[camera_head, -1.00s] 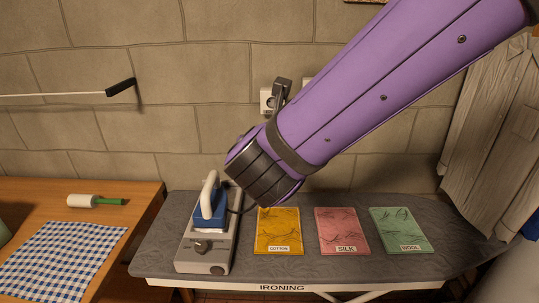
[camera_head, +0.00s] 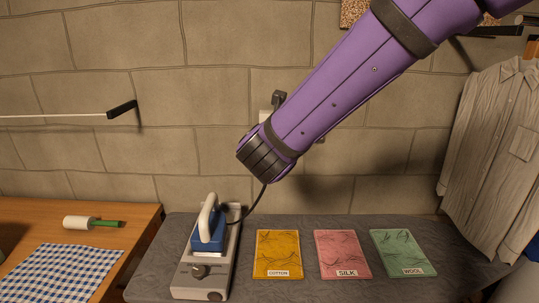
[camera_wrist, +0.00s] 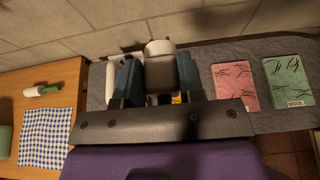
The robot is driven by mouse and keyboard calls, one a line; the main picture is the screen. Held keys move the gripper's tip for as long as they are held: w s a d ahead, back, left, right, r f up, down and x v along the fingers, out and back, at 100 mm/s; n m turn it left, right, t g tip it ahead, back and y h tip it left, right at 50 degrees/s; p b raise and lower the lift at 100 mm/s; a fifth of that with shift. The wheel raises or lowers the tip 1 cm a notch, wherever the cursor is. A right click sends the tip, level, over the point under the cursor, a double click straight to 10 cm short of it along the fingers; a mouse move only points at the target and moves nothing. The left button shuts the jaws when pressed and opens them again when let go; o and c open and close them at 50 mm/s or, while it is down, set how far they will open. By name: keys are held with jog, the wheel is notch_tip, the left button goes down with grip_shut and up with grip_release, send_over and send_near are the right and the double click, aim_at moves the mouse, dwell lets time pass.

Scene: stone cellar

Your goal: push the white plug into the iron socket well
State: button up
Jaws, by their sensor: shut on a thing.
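My gripper (camera_wrist: 160,78) is shut on the white plug (camera_wrist: 160,47), which shows as a pale block with a grey body between the two dark teal fingers in the wrist view. In the head view my own arm hides the fingers and the plug. A dark cord (camera_head: 257,202) hangs from the gripper end down to the blue iron (camera_head: 209,235) on its grey stand (camera_head: 205,280). A white wall socket (camera_head: 265,116) shows only as an edge beside my wrist. My arm covers the rest, so its opening and the plug's alignment are hidden.
On the ironing board (camera_head: 300,222) lie yellow COTTON (camera_head: 278,252), pink SILK (camera_head: 342,252) and green WOOL (camera_head: 403,250) cloths. A wooden table (camera_head: 140,222) stands left, with a lint roller (camera_head: 80,222). A black-ended rod (camera_head: 122,109) juts left; a shirt (camera_head: 500,140) hangs right.

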jog(key=w+f, duration=0.2)
jog(key=w, duration=1.3)
jog(key=shift+w+d, duration=0.2)
jog(key=shift+d, duration=0.1)
jog(key=shift+w, duration=0.1)
jog(key=shift+w+d, duration=0.1)
jog(key=shift+w, duration=2.2)
jog(key=shift+w, duration=2)
jog(key=o, duration=1)
jog(key=shift+s, duration=0.1)
jog(key=v, duration=1)
jog(key=shift+s+r, duration=0.2)
jog(key=shift+s, duration=0.1)
